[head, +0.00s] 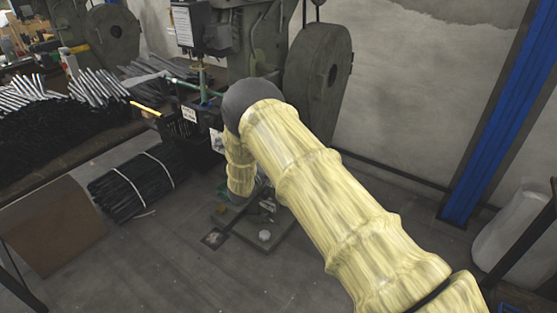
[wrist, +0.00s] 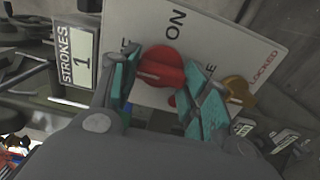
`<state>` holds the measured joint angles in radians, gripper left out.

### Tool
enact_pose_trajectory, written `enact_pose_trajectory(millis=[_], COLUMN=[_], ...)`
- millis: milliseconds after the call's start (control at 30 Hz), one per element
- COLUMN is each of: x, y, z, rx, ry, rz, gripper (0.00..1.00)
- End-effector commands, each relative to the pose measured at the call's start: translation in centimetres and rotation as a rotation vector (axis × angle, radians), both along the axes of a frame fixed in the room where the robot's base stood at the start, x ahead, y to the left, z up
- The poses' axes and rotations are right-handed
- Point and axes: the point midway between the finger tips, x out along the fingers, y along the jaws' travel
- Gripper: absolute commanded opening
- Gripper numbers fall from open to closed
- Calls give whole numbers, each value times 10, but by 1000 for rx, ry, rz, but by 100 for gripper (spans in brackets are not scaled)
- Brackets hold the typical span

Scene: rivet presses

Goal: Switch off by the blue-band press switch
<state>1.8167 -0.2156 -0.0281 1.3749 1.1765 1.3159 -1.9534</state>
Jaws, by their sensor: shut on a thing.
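In the wrist view a pale switch plate (wrist: 207,28) carries a red knob (wrist: 160,64) with a light line across it. The word ON is printed beside the knob, and other lettering is partly hidden by my fingers. My gripper (wrist: 162,76) has its teal fingers on either side of the red knob, shut on it. In the head view my yellow-sleeved arm reaches toward a dark press (head: 262,45) and covers the gripper and the switch. I cannot make out a blue band on the press.
A brass-coloured knob (wrist: 238,90) near the word LOCKED sits close to the right finger. A STROKES counter (wrist: 77,62) reads 1. Bundled dark rods (head: 140,185) lie on the floor left. A blue column (head: 495,115) stands right.

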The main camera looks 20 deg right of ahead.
Motion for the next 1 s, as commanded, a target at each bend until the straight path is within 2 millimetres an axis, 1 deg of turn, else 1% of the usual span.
enact_pose_trajectory(millis=[33, 67, 133, 167, 467, 600, 767, 1000], x=[0, 0, 0, 0, 0, -4, -16, -44], y=[1, 1, 1, 1, 1, 6, 23, 58], z=[-1, -1, -1, -1, 0, 0, 0, 0], rx=[0, 0, 1, 1, 0, 1, 0, 0], ry=[1, 1, 1, 1, 0, -1, 0, 1], rz=[2, 2, 2, 2, 1, 1, 4, 4], gripper=[22, 52, 64, 68, 68, 68, 68, 68])
